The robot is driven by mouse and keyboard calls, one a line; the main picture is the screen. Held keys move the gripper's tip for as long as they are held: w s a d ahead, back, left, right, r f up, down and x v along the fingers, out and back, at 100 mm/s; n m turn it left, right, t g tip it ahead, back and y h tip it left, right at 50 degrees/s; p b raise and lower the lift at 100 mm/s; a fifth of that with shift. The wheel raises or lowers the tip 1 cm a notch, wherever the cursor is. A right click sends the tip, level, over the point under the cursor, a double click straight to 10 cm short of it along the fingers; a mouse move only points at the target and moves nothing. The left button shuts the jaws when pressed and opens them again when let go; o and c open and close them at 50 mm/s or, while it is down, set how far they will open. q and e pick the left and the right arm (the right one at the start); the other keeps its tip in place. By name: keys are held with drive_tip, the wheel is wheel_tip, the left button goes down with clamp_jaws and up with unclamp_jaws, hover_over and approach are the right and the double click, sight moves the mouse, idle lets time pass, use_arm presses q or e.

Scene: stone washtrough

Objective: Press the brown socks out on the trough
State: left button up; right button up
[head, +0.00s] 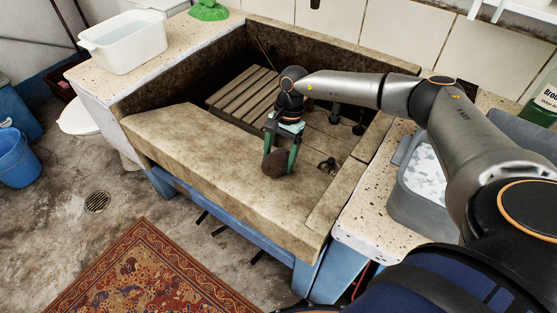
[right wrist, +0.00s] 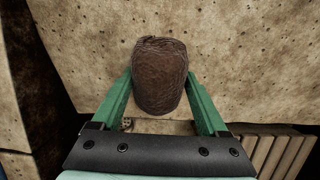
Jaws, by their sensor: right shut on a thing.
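The brown socks (head: 275,163) are a rolled, dark brown bundle at the front ledge of the stone trough (head: 200,140). In the right wrist view the socks (right wrist: 160,75) lie against the pitted stone, between the green fingers. My right gripper (head: 280,154) reaches down over the trough and is shut on the socks, one finger on each side. In the right wrist view the fingers (right wrist: 160,95) flank the bundle's lower part. Whether the socks press on the stone or hang just above it, I cannot tell. My left gripper is not in view.
A ribbed washboard (head: 243,95) slopes inside the trough. A white basin of water (head: 124,42) stands on the left counter. A grey tub with suds (head: 425,180) stands at the right, beneath my arm. A blue bucket (head: 17,158) and a patterned rug (head: 145,275) are on the floor.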

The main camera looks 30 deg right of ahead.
drive_tip(key=shift+s+a+f, duration=0.25)
drive_tip(key=shift+f, duration=0.05)
drive_tip(key=shift+w+d+p+v, duration=0.2)
drive_tip(key=shift+p+v, duration=0.25)
drive_tip(key=shift+v, duration=0.8)
drive_tip(key=shift+w+d+p+v, duration=0.15)
drive_tip(key=shift+p+v, duration=0.35)
drive_tip(key=shift+v, duration=0.75)
drive_tip(key=shift+w+d+p+v, duration=0.15)
drive_tip(key=shift+p+v, duration=0.3)
drive_tip(key=shift+v, duration=0.8)
drive_tip(key=shift+s+f, duration=0.1)
drive_tip(key=shift+f, duration=0.15)
